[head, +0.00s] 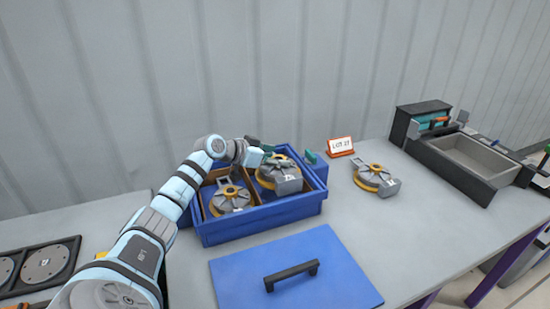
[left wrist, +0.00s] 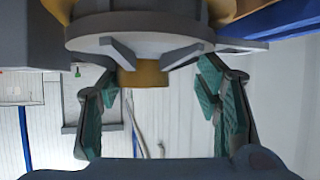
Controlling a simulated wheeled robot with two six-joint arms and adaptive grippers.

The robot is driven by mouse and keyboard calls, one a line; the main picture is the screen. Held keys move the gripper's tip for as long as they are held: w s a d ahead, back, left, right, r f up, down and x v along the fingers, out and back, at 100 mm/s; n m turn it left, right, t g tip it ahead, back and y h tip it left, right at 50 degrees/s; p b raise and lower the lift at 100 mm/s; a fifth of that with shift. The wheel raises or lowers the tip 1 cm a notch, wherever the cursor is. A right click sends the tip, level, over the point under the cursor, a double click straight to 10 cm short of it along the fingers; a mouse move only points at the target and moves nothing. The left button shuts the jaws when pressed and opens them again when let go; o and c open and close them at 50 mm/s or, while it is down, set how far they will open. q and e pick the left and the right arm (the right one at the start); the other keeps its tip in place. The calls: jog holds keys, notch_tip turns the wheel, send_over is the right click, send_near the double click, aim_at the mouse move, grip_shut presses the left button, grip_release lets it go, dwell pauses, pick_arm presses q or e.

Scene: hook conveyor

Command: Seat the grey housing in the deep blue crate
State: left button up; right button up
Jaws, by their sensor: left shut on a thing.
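The deep blue crate (head: 262,223) stands on the grey table, with a brown divider inside. One grey housing with a yellow ring (head: 230,198) lies in its left compartment. A second grey housing (head: 282,174) is at the right compartment, looking slightly tilted and high; I cannot tell whether it touches the bottom. My left gripper (head: 265,151) reaches over the crate's back and is shut on this second housing. In the left wrist view the teal-padded fingers are on either side of the housing's yellow-brown hub (left wrist: 142,74). My right gripper is not in view.
Another housing (head: 374,179) lies on the table right of the crate, near a LOT 25 sign (head: 341,146). A blue lid with a black handle (head: 295,272) lies in front. A grey bin (head: 470,155) is at right, and a black tray (head: 40,266) at left.

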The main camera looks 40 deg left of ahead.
aim_at(262, 172)
pick_arm(q)
jog(key=shift+f+b, duration=2.35)
jog(key=shift+f, duration=0.55)
jog(key=o, duration=1.7)
jog(key=shift+c, duration=0.2)
jog(key=shift+s+r, duration=0.1)
jog(key=shift+s, duration=0.1)
jog(key=v, duration=0.6)
jog(key=shift+s+a+r, duration=0.1)
jog(key=shift+s+a, duration=0.1)
jog(key=shift+s, duration=0.05)
jog(key=shift+s+r, duration=0.25)
jog(key=shift+s, duration=0.05)
jog(key=shift+d, duration=0.1)
